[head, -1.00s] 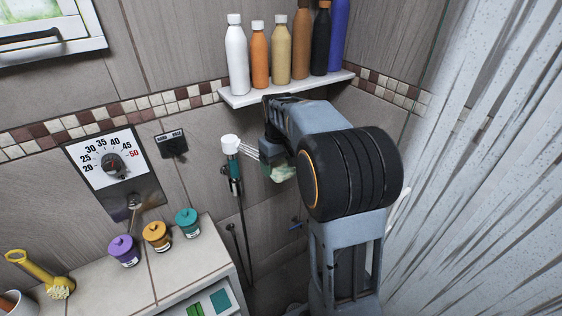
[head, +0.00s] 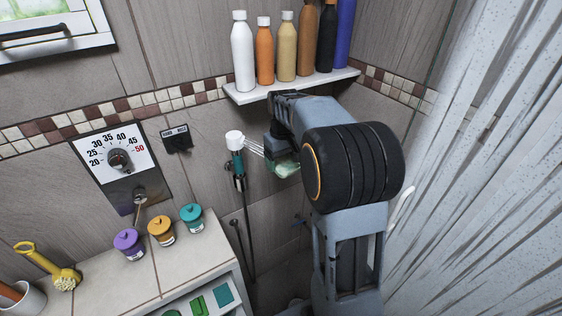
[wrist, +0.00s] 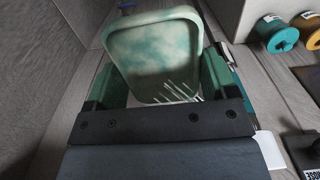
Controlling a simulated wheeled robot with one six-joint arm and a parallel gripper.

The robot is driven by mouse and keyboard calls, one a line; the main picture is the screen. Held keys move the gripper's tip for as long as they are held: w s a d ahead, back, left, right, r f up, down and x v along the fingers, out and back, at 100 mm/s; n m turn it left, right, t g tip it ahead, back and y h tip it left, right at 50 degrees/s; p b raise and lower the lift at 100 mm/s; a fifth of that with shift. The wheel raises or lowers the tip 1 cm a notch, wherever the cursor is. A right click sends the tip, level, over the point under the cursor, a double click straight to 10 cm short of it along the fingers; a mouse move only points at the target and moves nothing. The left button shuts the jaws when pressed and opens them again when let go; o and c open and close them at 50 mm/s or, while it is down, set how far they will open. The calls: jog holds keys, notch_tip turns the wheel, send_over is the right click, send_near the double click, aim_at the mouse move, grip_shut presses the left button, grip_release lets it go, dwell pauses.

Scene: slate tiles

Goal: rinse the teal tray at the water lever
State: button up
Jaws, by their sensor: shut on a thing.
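The teal tray (wrist: 152,45) is held by my gripper (wrist: 157,85), its pale green face mottled with whitish patches. In the head view the tray (head: 287,166) shows only partly, below my wrist. Thin water streaks (head: 254,147) run from the white and teal shower head (head: 235,142) towards the tray. In the wrist view, white streaks (wrist: 178,92) show at the tray's lower edge. A small lever (head: 139,195) sits on the metal plate below the temperature dial (head: 119,160). My arm hides part of the wall behind.
A shelf (head: 290,88) with several bottles is just above my gripper. Purple (head: 129,243), orange (head: 161,230) and teal (head: 191,218) jars stand on the tiled ledge (head: 207,247). A small selector box (head: 177,138) is on the wall. A pale curtain (head: 480,160) hangs close at right.

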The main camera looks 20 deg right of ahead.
jog(key=shift+d, duration=0.4)
jog(key=shift+a, duration=0.25)
jog(key=shift+a, duration=0.35)
jog(key=shift+d, duration=0.15)
jog(key=shift+d, duration=0.45)
jog(key=s+b, duration=0.2)
jog(key=s, duration=0.6)
dwell(0.5)
jog(key=shift+d, duration=0.1)
dwell(1.1)
